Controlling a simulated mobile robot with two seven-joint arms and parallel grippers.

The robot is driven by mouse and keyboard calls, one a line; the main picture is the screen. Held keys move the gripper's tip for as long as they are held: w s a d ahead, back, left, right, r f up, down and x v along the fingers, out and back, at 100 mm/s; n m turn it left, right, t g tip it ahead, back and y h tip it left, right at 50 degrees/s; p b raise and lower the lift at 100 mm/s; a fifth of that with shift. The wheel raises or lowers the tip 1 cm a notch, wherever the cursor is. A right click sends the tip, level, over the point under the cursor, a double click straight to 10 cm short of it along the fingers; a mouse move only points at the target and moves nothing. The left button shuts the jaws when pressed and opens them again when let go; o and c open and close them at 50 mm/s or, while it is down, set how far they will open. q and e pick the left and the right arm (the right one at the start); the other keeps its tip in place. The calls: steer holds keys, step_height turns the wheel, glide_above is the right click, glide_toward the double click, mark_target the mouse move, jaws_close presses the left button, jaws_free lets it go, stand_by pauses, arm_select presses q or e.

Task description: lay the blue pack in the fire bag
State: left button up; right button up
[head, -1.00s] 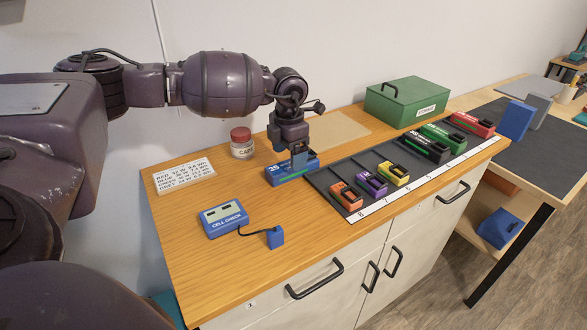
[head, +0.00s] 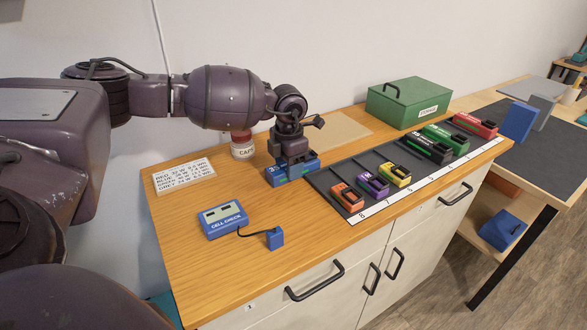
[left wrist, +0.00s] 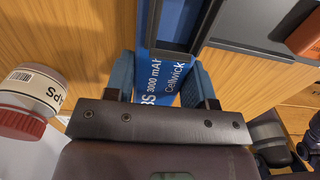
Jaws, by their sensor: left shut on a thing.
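The blue pack (head: 279,176) sits on the wooden worktop, just left of the dark slotted mat. My left gripper (head: 293,157) reaches down over it and is shut on it. In the left wrist view the blue pack (left wrist: 162,72), printed "3000 mAh Cellwick", lies between the two blue fingers of the left gripper (left wrist: 161,80). I cannot surely identify the fire bag; a flat tan piece (head: 338,131) lies behind the pack near the wall. My right gripper is not in view.
The dark mat (head: 335,176) holds several coloured packs. A green box (head: 408,103) stands at the back. A red-lidded jar (head: 242,150), a white note card (head: 184,175) and a blue cell checker (head: 223,220) with a wired block are nearby. The front-left worktop is mostly clear.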

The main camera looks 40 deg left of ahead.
arm_select(q)
steer(key=shift+r, duration=0.3)
step_height(320, 180, up, 8)
steer(key=shift+r+p, duration=0.15)
steer(key=shift+p, duration=0.45)
step_height(320, 180, up, 11)
steer(key=shift+p, duration=0.45)
steer(key=shift+r, duration=0.1)
